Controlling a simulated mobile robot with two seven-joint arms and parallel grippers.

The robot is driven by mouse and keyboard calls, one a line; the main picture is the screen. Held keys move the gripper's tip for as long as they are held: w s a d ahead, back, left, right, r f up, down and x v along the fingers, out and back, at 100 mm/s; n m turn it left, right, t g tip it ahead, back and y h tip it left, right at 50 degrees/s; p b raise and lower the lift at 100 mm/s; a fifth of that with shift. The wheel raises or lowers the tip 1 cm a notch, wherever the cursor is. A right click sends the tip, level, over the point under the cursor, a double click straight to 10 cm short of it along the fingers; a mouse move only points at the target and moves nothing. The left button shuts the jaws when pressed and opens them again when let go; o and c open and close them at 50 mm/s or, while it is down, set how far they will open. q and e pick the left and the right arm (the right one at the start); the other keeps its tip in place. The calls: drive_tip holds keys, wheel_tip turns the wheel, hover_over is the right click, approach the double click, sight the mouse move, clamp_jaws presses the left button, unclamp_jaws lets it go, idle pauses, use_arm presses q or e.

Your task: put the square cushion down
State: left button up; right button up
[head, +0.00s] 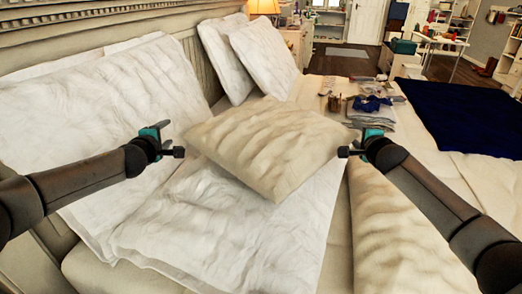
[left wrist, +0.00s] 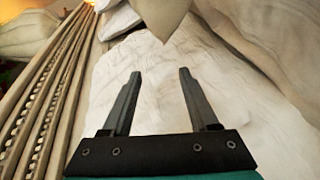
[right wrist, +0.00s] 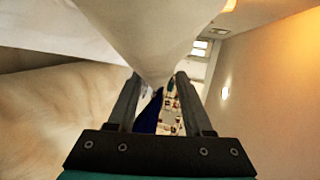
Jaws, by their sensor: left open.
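The square cushion (head: 268,143) is beige and wrinkled. It lies tilted over the white pillows in the middle of the head view. My left gripper (head: 172,143) is open and empty, just left of the cushion's left corner and apart from it. In the left wrist view a cushion corner (left wrist: 160,12) shows beyond the open fingers (left wrist: 160,75). My right gripper (head: 352,146) is at the cushion's right corner.
White pillows (head: 100,110) lean on the headboard (head: 60,40), with more white pillows (head: 265,58) farther back. A beige cushion (head: 400,235) lies at the front right. A dark blue cloth (head: 465,115) and small items (head: 370,103) lie on the far side of the bed.

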drive_tip(key=o, duration=0.3)
use_arm(q)
drive_tip(key=o, duration=0.4)
use_arm(e)
drive_tip(key=shift+a, duration=0.1)
use_arm(q)
drive_tip(key=shift+s, duration=0.1)
drive_tip(key=v, duration=1.2)
idle(0.4)
use_arm(e)
drive_tip(key=o, duration=0.4)
drive_tip(key=shift+s, duration=0.1)
drive_tip(key=shift+v, duration=5.9)
